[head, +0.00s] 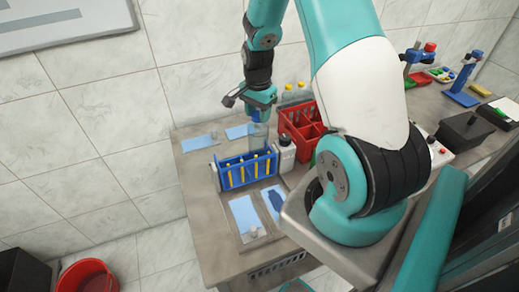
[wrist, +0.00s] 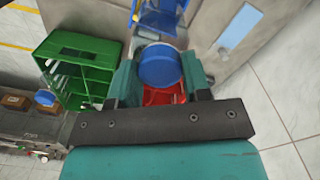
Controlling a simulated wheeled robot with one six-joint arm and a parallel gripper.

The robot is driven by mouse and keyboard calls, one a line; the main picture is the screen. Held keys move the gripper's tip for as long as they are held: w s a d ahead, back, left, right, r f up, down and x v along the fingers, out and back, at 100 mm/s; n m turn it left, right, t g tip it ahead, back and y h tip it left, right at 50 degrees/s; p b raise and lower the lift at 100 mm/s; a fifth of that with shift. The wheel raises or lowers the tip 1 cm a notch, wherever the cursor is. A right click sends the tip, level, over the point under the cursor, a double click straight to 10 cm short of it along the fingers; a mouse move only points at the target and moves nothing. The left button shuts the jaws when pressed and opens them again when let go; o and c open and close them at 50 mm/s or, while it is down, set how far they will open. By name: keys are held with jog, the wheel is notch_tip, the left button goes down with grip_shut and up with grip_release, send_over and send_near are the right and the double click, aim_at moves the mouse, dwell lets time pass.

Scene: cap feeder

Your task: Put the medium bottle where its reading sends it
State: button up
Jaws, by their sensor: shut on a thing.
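My gripper (head: 262,97) is shut on a clear bottle (head: 258,136) with a blue cap. In the wrist view the blue cap (wrist: 160,67) sits between the two fingers of my gripper (wrist: 160,78). In the head view the bottle hangs upright below the gripper, behind the blue rack (head: 232,183). The rack hides its base, so I cannot tell whether it touches the table. No reading on the bottle can be made out.
A white bottle with a dark cap (head: 286,155) stands right of the rack. A red divided crate (head: 303,118) and yellow-capped bottles (head: 300,88) are behind it. Light-blue mats (head: 198,143) lie on the table. A red bucket (head: 88,268) stands on the floor.

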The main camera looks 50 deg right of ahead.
jog(key=shift+r+p, duration=3.3)
jog(key=shift+r, duration=1.1)
jog(key=shift+s+f, duration=0.1)
